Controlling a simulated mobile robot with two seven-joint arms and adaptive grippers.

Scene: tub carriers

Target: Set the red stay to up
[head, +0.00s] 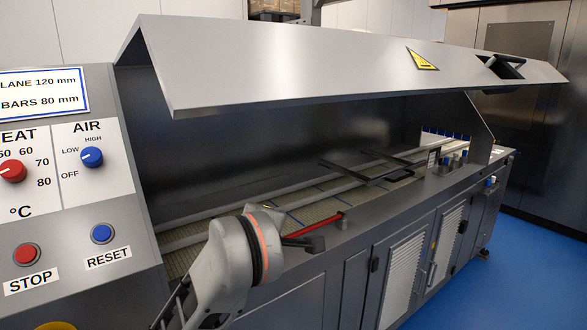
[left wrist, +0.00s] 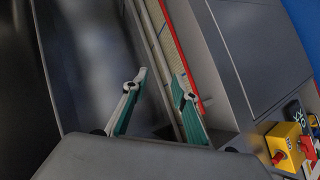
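The red stay (head: 318,222) is a thin red rod lying low along the front edge of the machine's opening, under the raised steel hood (head: 330,62). In the left wrist view the red stay (left wrist: 184,62) runs along the rim, its lower end close to one finger. My left gripper (left wrist: 160,74) is open there, with two teal-padded fingers apart and nothing seen between them. I cannot tell whether a finger touches the stay. In the head view my left arm reaches in from the lower left, and its fingers cannot be made out. My right gripper is in neither view.
The control panel with a red STOP button (head: 27,254) and blue RESET button (head: 102,233) stands at the left. A dark frame (head: 375,171) lies over the conveyor bed. A yellow box (left wrist: 286,144) shows in the left wrist view. Blue floor (head: 505,275) is clear at the right.

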